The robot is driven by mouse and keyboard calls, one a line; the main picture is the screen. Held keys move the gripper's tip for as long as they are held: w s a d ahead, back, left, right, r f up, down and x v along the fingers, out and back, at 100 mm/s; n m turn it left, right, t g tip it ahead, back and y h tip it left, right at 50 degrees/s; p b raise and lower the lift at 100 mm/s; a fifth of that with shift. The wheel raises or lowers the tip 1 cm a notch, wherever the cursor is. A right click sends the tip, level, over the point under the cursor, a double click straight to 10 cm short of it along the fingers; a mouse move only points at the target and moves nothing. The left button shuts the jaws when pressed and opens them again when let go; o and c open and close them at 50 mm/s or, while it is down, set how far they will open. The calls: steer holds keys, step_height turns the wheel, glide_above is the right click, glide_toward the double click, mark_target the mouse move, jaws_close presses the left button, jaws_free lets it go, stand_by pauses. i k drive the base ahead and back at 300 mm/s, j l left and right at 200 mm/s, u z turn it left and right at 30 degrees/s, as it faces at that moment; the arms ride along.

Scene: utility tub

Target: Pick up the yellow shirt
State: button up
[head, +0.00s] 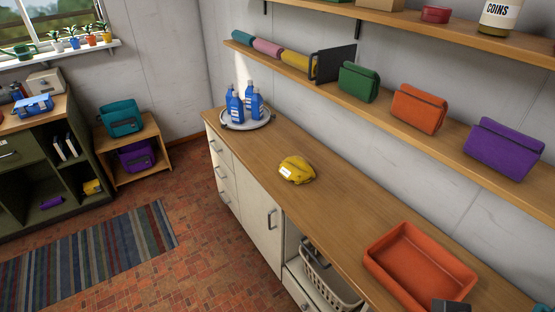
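A yellow bundle (297,169), which looks like the folded yellow shirt, lies on the wooden counter (340,206) near its middle. It has a small white label on its left side. Nothing touches or covers it. I cannot make out my gripper in the head view. A dark grey shape cuts into the bottom edge at the right, and I cannot tell what it is.
A round tray (232,127) with several blue bottles (236,108) stands at the counter's far end. An orange tray (418,255) lies nearer, at right. A shelf (440,132) with pouches (418,108) runs above the counter. The counter around the bundle is clear.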

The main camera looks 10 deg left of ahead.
mark_target(296, 169)
steer(key=i+j, duration=0.25)
steer(key=j, duration=0.25)
steer(key=i+j+u, duration=0.1)
steer(key=i+j, duration=0.2)
steer(key=j, duration=0.2)
steer(key=i+j, duration=0.3)
steer(key=j, duration=0.15)
steer(key=i+j+u, duration=0.1)
steer(key=i+j, duration=0.15)
steer(key=j, duration=0.25)
steer(key=i+j, duration=0.45)
steer(key=i, duration=0.35)
steer(key=j+u, duration=0.05)
